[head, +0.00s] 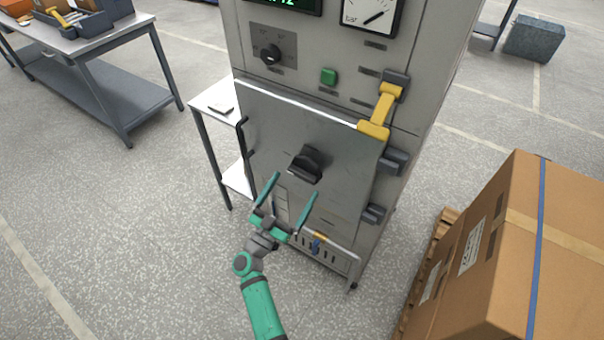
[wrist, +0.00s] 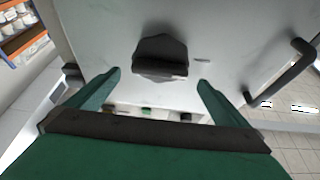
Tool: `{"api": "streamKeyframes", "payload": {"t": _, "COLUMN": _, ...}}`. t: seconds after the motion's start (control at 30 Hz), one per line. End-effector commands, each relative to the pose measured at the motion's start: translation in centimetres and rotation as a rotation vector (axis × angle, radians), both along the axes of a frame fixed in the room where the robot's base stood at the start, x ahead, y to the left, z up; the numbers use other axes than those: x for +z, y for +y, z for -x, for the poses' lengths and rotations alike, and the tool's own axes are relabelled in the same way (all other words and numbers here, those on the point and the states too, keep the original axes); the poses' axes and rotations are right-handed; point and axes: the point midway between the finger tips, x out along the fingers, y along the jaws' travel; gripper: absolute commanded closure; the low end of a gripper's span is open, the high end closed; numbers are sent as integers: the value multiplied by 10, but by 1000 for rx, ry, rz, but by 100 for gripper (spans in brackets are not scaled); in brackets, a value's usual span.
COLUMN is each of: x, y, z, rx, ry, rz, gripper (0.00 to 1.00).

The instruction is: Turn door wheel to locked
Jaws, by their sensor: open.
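The grey machine door (head: 260,130) faces me and looks closed in the head view. A dark handle-like knob (head: 306,165), probably the door wheel, sits at the door's middle. It also shows in the wrist view (wrist: 160,58), ahead of and between my fingers. My gripper (head: 291,185) is open and empty, in front of the door's lower part and just short of the knob, apart from it as far as I can tell. In the wrist view my two green fingers (wrist: 158,80) stand wide apart. The knob's lock marking cannot be read.
A yellow lever (head: 381,110) is at the door's upper right. A black bar handle (head: 244,136) is on its left edge. A dial (head: 270,54) and green button (head: 328,76) are above. A large carton (head: 500,250) stands at right; a small side table (head: 212,105) at left.

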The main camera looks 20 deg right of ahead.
Motion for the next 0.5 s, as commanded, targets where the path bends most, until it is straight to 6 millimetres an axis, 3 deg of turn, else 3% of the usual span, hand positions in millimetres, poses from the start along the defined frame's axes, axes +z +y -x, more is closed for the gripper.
{"api": "streamKeyframes", "payload": {"t": 0.2, "x": 14, "y": -29, "z": -21, "rx": -3, "ry": -2, "rz": 0, "gripper": 0}}
{"api": "streamKeyframes", "payload": {"t": 0.5, "x": 23, "y": -45, "z": -34, "rx": 0, "ry": 0, "rz": 0, "gripper": 0}}
